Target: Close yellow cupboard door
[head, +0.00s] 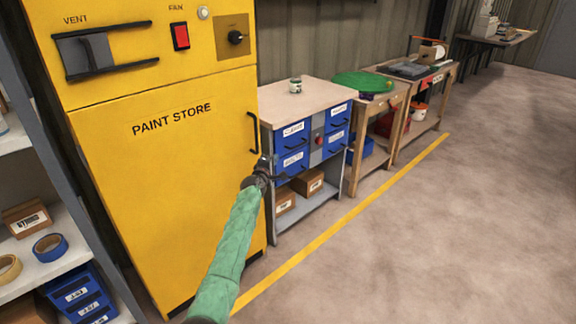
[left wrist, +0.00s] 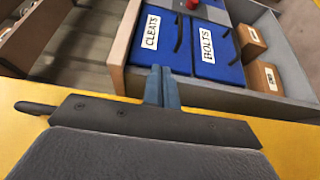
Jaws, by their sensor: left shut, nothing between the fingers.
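The yellow cupboard door (head: 170,190) marked PAINT STORE fills the left middle of the head view. It looks flush or nearly flush with the cupboard front; I cannot tell whether a small gap is left. Its dark upright handle (head: 253,132) is near the right edge. My left gripper (head: 268,172) is at the door's right edge, just below the handle. In the left wrist view its blue fingers (left wrist: 161,87) are together with nothing between them, and yellow surface (left wrist: 295,145) shows under the gripper. Whether it touches the door is unclear. My right gripper is out of view.
A workbench (head: 320,92) with blue drawers stands right beside the cupboard, close to my left gripper. Shelves with tape rolls (head: 50,246) stand at the left. A yellow floor line (head: 345,220) runs past the benches. The floor at the right (head: 450,230) is clear.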

